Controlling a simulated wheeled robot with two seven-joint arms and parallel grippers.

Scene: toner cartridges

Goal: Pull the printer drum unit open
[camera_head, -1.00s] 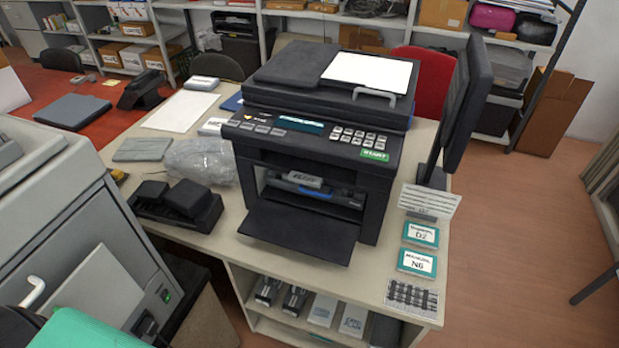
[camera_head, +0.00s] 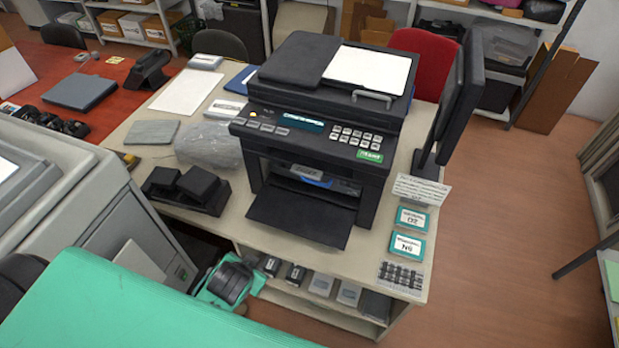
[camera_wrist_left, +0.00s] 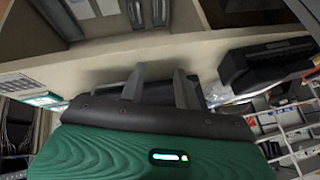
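A black printer (camera_head: 322,140) stands on the beige table. Its front cover (camera_head: 300,216) is folded down, leaving a dark bay open. The drum unit (camera_head: 313,176) sits inside, showing a grey label and a blue part at its front. My left arm comes in green along the bottom of the head view. My left gripper (camera_head: 231,283) is low by the table's front edge, below and in front of the printer, apart from the drum unit. In the left wrist view, its two grey fingers (camera_wrist_left: 160,74) stand apart with nothing visible between them. My right gripper is out of view.
A monitor (camera_head: 458,100) stands right of the printer, beside labelled cards (camera_head: 408,246). A black device (camera_head: 187,190) and a plastic bag (camera_head: 209,146) lie to the left. Cartridges (camera_head: 295,274) stand on the shelf under the table (camera_head: 397,282). A large grey machine (camera_head: 95,200) stands at left.

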